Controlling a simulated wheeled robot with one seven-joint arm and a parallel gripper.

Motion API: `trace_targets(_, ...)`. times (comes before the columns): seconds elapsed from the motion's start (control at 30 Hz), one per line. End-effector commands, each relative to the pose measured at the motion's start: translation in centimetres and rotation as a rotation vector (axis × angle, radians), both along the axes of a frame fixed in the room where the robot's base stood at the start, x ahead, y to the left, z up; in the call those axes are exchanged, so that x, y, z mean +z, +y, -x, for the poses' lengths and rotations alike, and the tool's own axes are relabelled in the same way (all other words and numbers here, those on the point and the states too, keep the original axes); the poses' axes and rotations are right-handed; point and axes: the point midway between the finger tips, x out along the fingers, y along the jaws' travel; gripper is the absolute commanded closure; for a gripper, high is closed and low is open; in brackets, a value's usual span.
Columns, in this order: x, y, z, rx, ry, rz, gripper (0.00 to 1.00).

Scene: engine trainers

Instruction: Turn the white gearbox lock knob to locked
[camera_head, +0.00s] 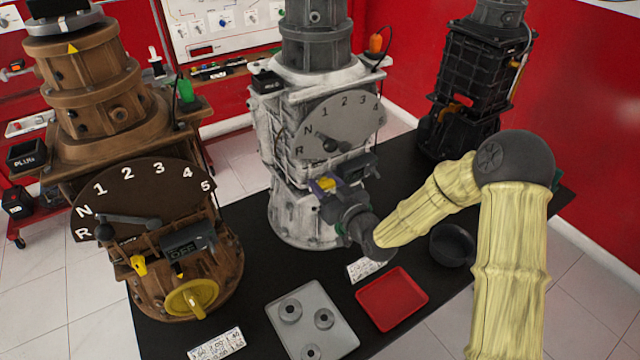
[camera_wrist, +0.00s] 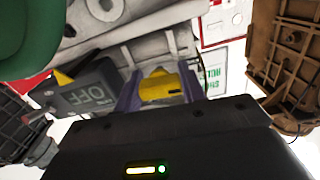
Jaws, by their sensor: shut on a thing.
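The white gearbox (camera_head: 296,215) stands upright in the middle of the dark table, with a grey N-R-1-2-3-4 gear dial on its front. Its small yellow lock knob (camera_head: 327,183) sits below the dial lever, and it also shows in the wrist view (camera_wrist: 158,88). My gripper (camera_head: 322,186) comes from the lower right with its purple fingers on either side of the knob. In the wrist view my gripper (camera_wrist: 160,90) is shut on the knob. A dark box reading OFF (camera_wrist: 88,95) is beside the knob. Lock markings are not readable.
A brown gearbox (camera_head: 92,100) with a yellow handwheel stands left and a black gearbox (camera_head: 470,85) back right. A grey tray (camera_head: 335,345) with round parts, a red tray (camera_head: 392,298), and a black bowl (camera_head: 452,243) are in front, the bowl close to my arm.

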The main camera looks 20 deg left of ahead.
Motion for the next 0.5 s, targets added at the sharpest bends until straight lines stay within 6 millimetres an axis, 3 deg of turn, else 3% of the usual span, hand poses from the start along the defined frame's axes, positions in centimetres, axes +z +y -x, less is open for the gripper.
trace_targets(0.5, -0.43, -0.58, -0.18, -0.009, 0.303, -0.256, 0.83)
